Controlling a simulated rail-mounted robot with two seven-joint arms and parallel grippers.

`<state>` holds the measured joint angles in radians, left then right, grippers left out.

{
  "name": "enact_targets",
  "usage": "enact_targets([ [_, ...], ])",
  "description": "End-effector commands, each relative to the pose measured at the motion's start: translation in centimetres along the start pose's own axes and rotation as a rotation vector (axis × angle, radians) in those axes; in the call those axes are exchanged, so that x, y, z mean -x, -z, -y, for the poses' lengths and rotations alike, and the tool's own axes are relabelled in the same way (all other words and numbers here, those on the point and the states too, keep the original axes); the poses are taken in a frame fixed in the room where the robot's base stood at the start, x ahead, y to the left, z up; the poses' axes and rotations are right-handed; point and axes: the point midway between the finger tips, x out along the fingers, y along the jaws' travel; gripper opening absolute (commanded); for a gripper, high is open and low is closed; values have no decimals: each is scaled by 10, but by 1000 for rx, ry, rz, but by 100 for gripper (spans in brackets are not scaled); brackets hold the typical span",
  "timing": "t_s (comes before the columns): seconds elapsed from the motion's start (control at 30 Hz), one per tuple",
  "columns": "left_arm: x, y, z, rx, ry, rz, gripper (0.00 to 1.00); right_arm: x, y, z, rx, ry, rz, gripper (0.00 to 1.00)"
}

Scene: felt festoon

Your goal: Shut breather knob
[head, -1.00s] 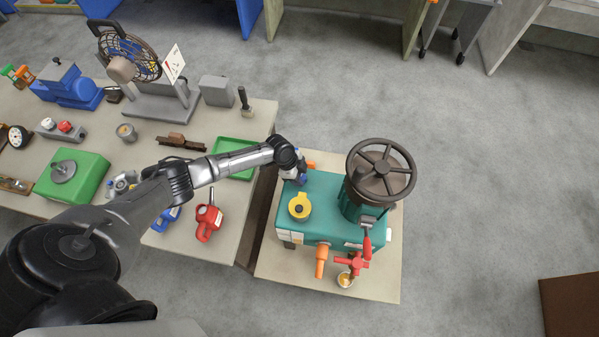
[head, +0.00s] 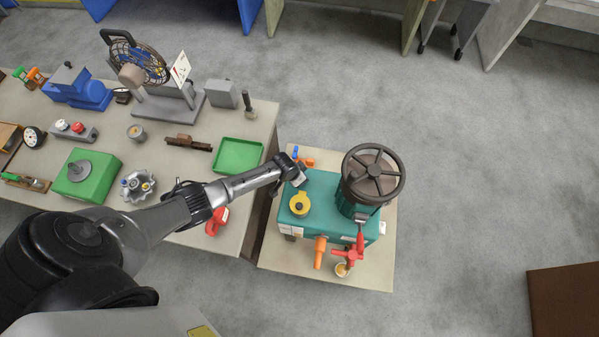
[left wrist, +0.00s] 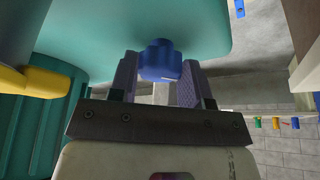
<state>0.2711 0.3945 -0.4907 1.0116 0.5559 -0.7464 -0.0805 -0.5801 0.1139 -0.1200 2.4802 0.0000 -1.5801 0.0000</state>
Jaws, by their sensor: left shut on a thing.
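A teal machine housing (head: 330,190) stands on the small table, with a yellow cap (head: 299,203) on its top. My left gripper (left wrist: 160,72) is at the housing's left side. In the left wrist view its two fingers are shut on a blue knob (left wrist: 160,60), one finger on each side, close against the teal surface. In the head view my left wrist and hand hide the fingertips and the held knob. I cannot tell from these frames how far the knob is turned. My right gripper is not in view.
A dark handwheel (head: 373,175) rises on the right of the housing. An orange fitting (head: 320,252) and a red valve (head: 349,254) stick out at the front. The long bench (head: 232,118) on the left holds a green tray (head: 237,155). Open floor lies right of the small table.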

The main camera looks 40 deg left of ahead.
Motion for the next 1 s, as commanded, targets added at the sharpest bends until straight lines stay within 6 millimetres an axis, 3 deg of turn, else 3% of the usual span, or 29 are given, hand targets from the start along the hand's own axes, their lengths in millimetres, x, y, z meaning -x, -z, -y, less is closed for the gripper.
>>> enact_targets([
  [0.3,2,2,-2,103,41,-1,20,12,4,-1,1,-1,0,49],
  [0.87,0,2,-1,127,51,-2,20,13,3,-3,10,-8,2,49],
  [0.9,0,2,-1,127,51,-2,47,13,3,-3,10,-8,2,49],
  [1.0,0,1,-1,126,51,-2,56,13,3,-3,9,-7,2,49],
])
